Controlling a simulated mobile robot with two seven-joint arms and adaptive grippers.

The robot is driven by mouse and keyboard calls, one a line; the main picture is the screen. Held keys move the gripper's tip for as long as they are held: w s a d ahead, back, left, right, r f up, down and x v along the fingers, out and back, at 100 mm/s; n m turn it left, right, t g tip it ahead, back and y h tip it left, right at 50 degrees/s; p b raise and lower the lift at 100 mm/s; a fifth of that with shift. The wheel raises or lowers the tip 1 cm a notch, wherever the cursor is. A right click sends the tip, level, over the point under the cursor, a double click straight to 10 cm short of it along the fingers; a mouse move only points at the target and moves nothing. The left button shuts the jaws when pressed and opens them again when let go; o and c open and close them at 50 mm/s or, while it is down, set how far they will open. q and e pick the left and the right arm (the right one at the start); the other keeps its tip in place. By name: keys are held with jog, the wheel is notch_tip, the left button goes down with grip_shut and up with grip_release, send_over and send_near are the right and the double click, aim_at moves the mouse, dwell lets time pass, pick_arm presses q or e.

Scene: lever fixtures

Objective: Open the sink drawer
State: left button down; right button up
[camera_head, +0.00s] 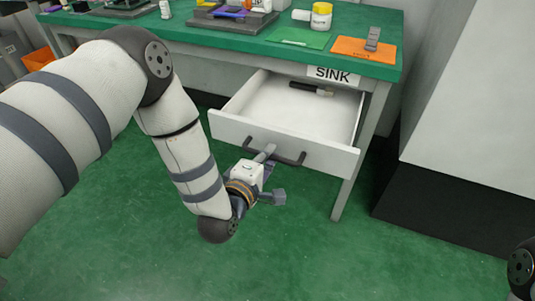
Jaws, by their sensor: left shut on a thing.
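The sink drawer (235,127) is white and stands pulled out well from under the green-topped table, below a label reading SINK (334,75). Its dark bar handle (290,159) runs across the front panel. My left gripper (268,152) is at the left part of the handle and is shut on it; its fingertips are small and partly hidden. A dark, pen-like object (311,89) lies inside the drawer near the back. My right gripper is out of view.
The table (255,48) carries an orange mat (366,50), a green mat (299,37), a yellow-and-white container (321,16) and tools. A table leg (360,150) stands right of the drawer. A white block on a dark base (470,100) is farther right. Green floor in front is clear.

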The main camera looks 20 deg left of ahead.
pick_arm(q)
jog(key=c, duration=1.7)
grip_release()
jog(key=shift+o, duration=0.2)
jog(key=v, duration=1.2)
jog(key=shift+d, duration=0.1)
